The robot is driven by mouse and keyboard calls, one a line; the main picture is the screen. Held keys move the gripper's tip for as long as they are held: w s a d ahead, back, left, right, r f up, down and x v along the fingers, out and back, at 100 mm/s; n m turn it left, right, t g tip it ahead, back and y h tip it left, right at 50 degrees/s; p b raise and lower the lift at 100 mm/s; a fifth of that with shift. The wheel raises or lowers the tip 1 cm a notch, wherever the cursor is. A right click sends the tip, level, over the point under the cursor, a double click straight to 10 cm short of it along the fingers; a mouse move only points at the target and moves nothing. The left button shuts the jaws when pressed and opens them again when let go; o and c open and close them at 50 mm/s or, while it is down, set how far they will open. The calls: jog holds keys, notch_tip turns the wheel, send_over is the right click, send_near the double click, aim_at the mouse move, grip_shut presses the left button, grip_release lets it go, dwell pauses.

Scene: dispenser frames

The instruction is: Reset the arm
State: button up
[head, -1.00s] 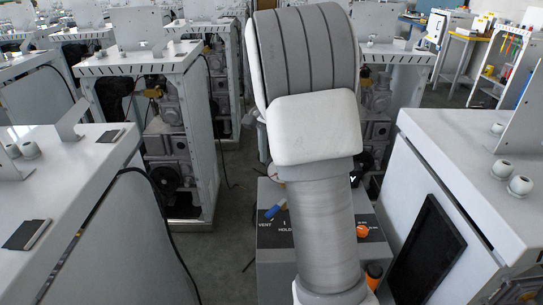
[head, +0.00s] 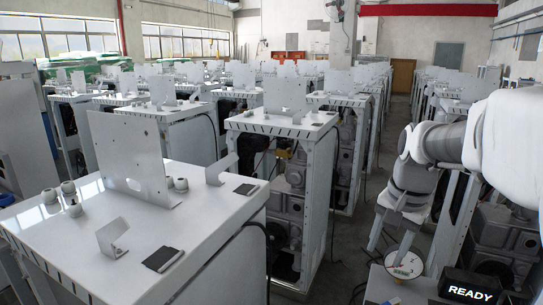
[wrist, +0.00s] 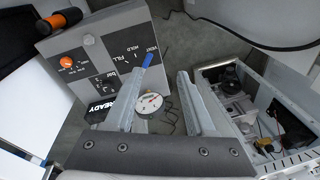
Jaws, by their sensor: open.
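My gripper (head: 388,240) hangs at the right of the head view, fingers pointing down beside a round dial gauge (head: 404,264). In the wrist view my gripper (wrist: 167,65) is open, with nothing between its two fingers. The gauge (wrist: 150,103) shows partly between the fingers. A black READY display (head: 469,291) stands at the lower right of the head view. I cannot tell whether the gripper touches anything.
White dispenser cabinets (head: 130,225) with open frames stand in rows. Upright metal plates (head: 128,157) and small brackets (head: 112,238) sit on their tops. In the wrist view an open cabinet (wrist: 270,105) lies close on the right. A strip of grey floor (head: 345,240) lies between rows.

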jog(key=s+a+n+t, duration=0.1)
jog(key=s+a+n, duration=0.3)
jog(key=s, duration=0.4)
jog(key=s+a+n+t, duration=0.2)
jog(key=s+a+n, duration=0.2)
jog(key=s, duration=0.5)
jog(key=shift+s+a+r+n+t, duration=0.15)
jog(key=shift+a+r+n+t, duration=0.15)
jog(key=shift+n, duration=0.2)
jog(key=shift+d, duration=0.1)
